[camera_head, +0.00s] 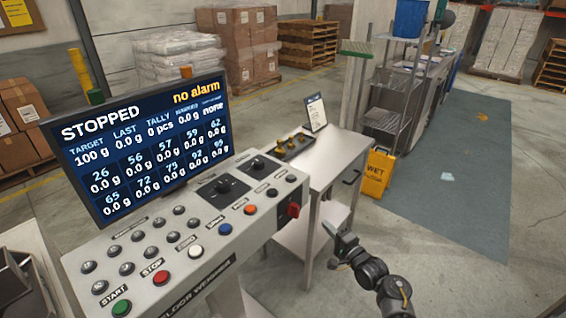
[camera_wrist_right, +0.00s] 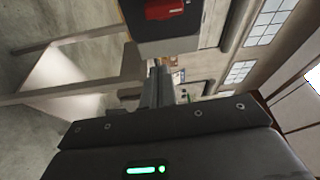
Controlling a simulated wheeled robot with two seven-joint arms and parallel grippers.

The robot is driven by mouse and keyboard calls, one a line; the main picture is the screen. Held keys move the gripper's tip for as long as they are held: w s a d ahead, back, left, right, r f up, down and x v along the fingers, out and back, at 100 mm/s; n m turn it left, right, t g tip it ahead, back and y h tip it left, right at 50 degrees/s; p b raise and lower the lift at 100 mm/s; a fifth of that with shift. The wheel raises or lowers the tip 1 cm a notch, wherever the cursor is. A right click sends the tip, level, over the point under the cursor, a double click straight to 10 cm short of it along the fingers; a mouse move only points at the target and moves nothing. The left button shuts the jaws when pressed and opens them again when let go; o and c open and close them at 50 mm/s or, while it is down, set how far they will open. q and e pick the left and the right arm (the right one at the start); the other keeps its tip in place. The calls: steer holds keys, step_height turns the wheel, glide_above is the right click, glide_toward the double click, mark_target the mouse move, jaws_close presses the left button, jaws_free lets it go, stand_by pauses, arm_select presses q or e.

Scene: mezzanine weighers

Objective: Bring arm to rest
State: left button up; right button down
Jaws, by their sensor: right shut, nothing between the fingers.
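My right gripper (camera_head: 338,241) is in the lower right of the head view, just right of the steel side table and apart from it. It is shut and holds nothing. In the right wrist view the gripper (camera_wrist_right: 157,75) points away from the camera, with its dark body across the bottom. My left gripper does not show. The weigher's control panel (camera_head: 145,236) is left of my right gripper, with buttons, two dark knobs and a red switch (camera_head: 293,210). Its screen (camera_head: 140,150) reads STOPPED and no alarm.
A steel side table (camera_head: 322,165) stands behind the panel. Shelving (camera_head: 395,105) is farther back. Floor right of my gripper looks clear. Cartons (camera_head: 22,115) are at the left.

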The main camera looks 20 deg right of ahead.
steer(key=s+a+f+n+g+h, duration=0.15)
steer(key=s+f+n+g, duration=0.45)
steer(key=f, duration=0.9)
steer(key=s+a+f+n+g+h, duration=0.15)
steer(key=s+f+n, duration=0.5)
steer(key=f, duration=0.85)
steer(key=s+f+n+g, duration=0.1)
steer(key=s+f+g, duration=0.2)
steer(key=s, duration=1.1)
steer(key=s+f+n+g+h+b, duration=0.1)
steer(key=s+f+g, duration=0.2)
steer(key=s+f, duration=0.5)
steer(key=s+f+n+g+h, duration=0.1)
steer(key=s+f+g, duration=0.2)
steer(key=s, duration=1.7)
step_height(320, 180, down, 2)
steer(key=shift+s+a+f+n, duration=0.25)
steer(key=shift+s+n, duration=0.1)
